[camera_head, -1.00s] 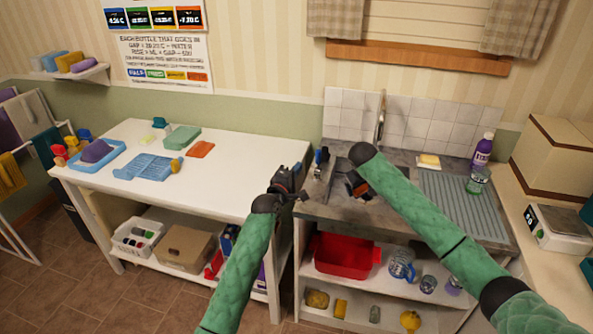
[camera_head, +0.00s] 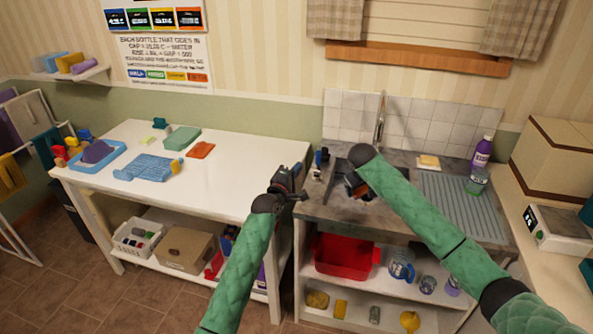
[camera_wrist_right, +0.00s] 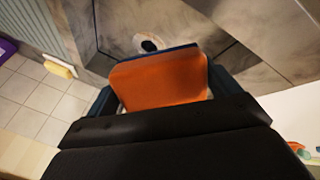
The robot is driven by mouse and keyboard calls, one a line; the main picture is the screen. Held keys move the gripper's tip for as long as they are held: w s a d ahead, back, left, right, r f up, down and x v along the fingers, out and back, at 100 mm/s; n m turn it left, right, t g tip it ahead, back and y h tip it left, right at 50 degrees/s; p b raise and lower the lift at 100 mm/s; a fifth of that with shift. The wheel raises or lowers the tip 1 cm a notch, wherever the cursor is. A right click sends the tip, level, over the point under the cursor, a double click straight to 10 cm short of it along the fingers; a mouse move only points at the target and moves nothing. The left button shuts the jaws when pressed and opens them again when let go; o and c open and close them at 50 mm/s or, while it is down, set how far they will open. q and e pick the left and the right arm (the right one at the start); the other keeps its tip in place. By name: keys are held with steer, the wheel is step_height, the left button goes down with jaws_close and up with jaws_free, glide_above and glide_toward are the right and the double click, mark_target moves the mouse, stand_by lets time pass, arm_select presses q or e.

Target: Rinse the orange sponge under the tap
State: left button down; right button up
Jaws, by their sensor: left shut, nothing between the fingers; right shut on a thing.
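My right gripper (camera_wrist_right: 155,100) is shut on the orange sponge (camera_wrist_right: 160,80), which shows between its fingers in the right wrist view. It holds the sponge over the sink basin (camera_wrist_right: 190,35), with the dark drain just beyond the sponge. In the head view the right arm hides most of the sink and the sponge. The tap (camera_head: 380,118) rises at the back of the sink against the white tiles; I cannot tell whether water runs. My left gripper (camera_head: 290,188) is shut and empty, beside the right edge of the white table, left of the sink.
A yellow-and-white block (camera_head: 428,161), a purple bottle (camera_head: 483,150) and a green jar (camera_head: 477,181) stand right of the sink by the ribbed drainboard (camera_head: 460,205). The white table (camera_head: 225,185) holds a blue rack (camera_head: 148,167) and an orange cloth-like piece (camera_head: 201,150); its front is clear.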

mark_target(361, 189)
steer(key=shift+s+a+r+p, duration=0.3)
steer(key=shift+s+r+p, duration=0.35)
steer(key=shift+p, duration=0.25)
steer(key=shift+s+a+r+p, duration=0.3)
steer(key=shift+s+r+p, duration=0.3)
steer(key=shift+p, duration=0.25)
steer(key=shift+s+a+r+p, duration=0.3)
steer(key=shift+s+r+p, duration=0.35)
steer(key=shift+p, duration=0.25)
steer(key=shift+s+a, duration=0.1)
steer(key=shift+s, duration=0.15)
steer(key=shift+w, duration=0.1)
